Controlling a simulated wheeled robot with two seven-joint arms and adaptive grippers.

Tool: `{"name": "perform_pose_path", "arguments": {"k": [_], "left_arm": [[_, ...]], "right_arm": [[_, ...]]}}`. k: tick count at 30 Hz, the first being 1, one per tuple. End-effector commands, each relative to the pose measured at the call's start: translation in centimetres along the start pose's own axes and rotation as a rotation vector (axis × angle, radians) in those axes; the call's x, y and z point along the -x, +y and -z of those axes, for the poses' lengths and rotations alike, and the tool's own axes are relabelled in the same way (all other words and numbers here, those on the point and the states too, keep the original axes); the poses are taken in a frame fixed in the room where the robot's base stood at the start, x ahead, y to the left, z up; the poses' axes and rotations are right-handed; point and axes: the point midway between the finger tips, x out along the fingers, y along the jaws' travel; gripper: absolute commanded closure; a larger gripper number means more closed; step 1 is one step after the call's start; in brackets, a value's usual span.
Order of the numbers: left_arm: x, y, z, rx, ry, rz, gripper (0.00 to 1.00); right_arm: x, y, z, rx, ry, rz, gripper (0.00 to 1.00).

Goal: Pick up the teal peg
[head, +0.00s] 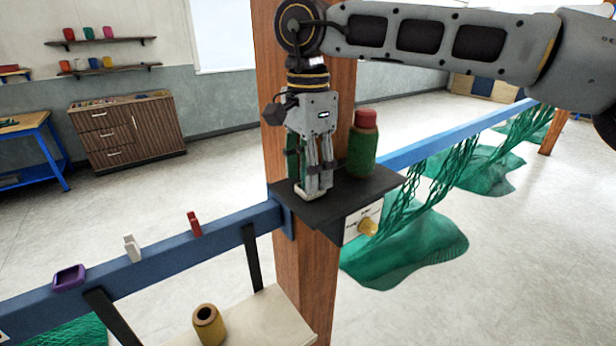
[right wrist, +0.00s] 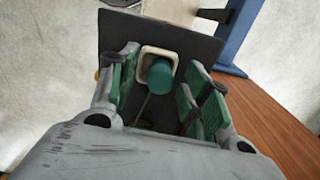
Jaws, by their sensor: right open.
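The teal peg (right wrist: 159,76) shows in the right wrist view as a short round teal piece, with a cream square-edged piece (right wrist: 147,54) around or behind it. It lies between the green-padded fingers of my right gripper (right wrist: 160,88), which are apart, with a gap on both sides. In the head view my right gripper (head: 313,186) points down at the dark shelf (head: 345,205) on the wooden post. There the peg is hidden by the fingers. My left gripper is not in view.
A green cylinder with a red top (head: 362,150) stands on the shelf close beside my right gripper. A blue rail (head: 160,258) carries a purple ring (head: 69,278), a white clip (head: 132,248) and a red clip (head: 195,224). A yellow-brown spool (head: 208,325) stands below. Green nets (head: 415,245) hang at right.

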Motion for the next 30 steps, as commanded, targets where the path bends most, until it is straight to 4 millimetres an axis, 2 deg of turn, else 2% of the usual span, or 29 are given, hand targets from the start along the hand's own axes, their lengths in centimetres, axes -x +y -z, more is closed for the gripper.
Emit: {"name": "perform_pose_path", "arguments": {"k": [15,24,30], "left_arm": [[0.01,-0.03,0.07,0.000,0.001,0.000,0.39],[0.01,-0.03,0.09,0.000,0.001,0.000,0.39],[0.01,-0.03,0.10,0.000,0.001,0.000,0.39]], "right_arm": [[-0.26,-0.01,-0.03,0.000,0.000,0.001,0.52],[-0.26,-0.01,-0.03,0.000,0.000,0.001,0.90],[-0.25,-0.01,-0.03,0.000,0.000,0.001,0.93]]}}
